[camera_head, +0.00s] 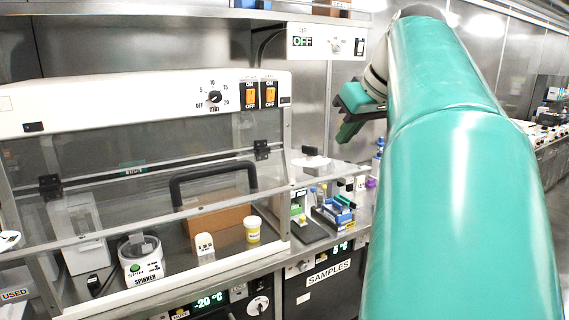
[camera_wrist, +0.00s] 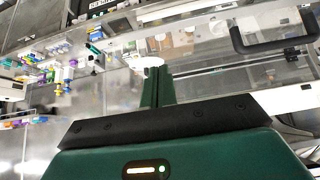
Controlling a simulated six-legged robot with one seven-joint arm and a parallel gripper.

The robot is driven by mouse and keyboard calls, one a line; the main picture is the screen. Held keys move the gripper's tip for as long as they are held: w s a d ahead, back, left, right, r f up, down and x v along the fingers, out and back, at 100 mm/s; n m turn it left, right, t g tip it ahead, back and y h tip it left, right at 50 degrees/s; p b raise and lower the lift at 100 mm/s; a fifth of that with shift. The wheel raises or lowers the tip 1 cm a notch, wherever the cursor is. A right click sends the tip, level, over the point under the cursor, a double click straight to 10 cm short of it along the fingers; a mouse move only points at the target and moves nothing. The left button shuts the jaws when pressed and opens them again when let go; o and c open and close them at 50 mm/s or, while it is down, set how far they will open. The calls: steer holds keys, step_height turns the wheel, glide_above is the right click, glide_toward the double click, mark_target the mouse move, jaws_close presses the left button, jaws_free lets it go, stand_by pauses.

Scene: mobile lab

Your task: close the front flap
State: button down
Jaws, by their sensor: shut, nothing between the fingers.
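The front flap (camera_head: 120,212) is a clear panel on the white-topped cabinet in the head view. Black hinges join it to the upper clear panel, and it sticks outward, open, over the cabinet front. Its black arched handle (camera_head: 213,182) stands on it; the handle also shows at the top right of the wrist view (camera_wrist: 275,45). My green gripper (camera_head: 348,122) is shut and empty, in the air to the right of the cabinet and above the flap's right end. In the wrist view its fingers (camera_wrist: 157,82) are together, apart from the handle. My arm covers the right part of the head view.
The cabinet (camera_head: 150,98) holds a spinner (camera_head: 141,262), a yellow-labelled cup (camera_head: 252,230) and a brown box (camera_head: 217,217). A blue tube rack (camera_head: 333,215) stands on the bench to the right. A control box (camera_head: 326,42) hangs on the wall above.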

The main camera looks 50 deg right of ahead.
mark_target(330, 176)
steer(key=f, duration=0.2)
steer(key=w+f, duration=0.1)
steer(key=f, duration=0.3)
steer(key=shift+w+d+f, duration=0.2)
steer(key=shift+w+d, duration=0.1)
steer(key=shift+w, duration=0.1)
steer(key=shift+f, duration=0.45)
steer(key=shift+f, duration=0.1)
